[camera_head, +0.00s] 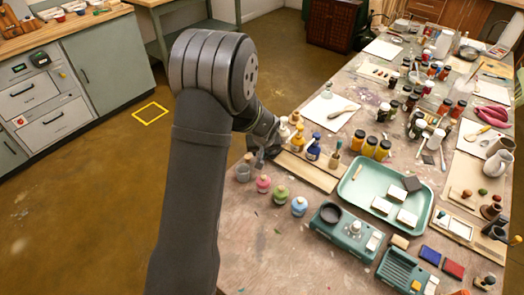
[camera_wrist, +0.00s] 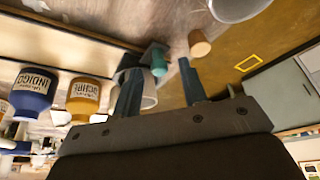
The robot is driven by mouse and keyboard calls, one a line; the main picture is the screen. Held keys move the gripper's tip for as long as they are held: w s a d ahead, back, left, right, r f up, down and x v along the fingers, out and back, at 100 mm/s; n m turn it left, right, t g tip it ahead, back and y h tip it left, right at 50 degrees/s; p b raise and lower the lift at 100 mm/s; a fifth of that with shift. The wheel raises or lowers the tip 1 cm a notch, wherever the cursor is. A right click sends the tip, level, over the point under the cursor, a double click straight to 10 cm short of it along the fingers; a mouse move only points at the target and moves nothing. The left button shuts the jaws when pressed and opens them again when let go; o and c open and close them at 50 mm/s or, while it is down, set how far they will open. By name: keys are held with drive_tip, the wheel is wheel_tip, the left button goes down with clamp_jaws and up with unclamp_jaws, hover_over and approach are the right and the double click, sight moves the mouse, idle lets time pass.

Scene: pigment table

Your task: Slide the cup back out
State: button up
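A pale grey cup (camera_wrist: 150,98) shows in the wrist view, partly hidden behind the left finger of my gripper. A small teal piece (camera_wrist: 158,62) shows at its rim; I cannot tell what it is. My gripper (camera_wrist: 160,80) has its two fingers apart, with the left one overlapping the cup and the right one clear of it. I cannot tell whether the left finger touches the cup. In the head view my gripper (camera_head: 262,152) is low at the near left end of the wooden board (camera_head: 312,173), and the cup cannot be made out there.
An indigo bottle (camera_wrist: 33,90) and an ochre bottle (camera_wrist: 84,97) stand close by in the wrist view. Corked jars, including a pink one (camera_head: 263,184), line the table's left edge. A green tray (camera_head: 352,196) lies to the right.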

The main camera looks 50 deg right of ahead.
clamp_jaws()
drive_tip(key=s, duration=2.3)
drive_tip(key=shift+s, duration=0.3)
unclamp_jaws()
drive_tip(key=shift+s, duration=0.1)
drive_tip(key=shift+r, duration=0.15)
drive_tip(key=v, duration=1.7)
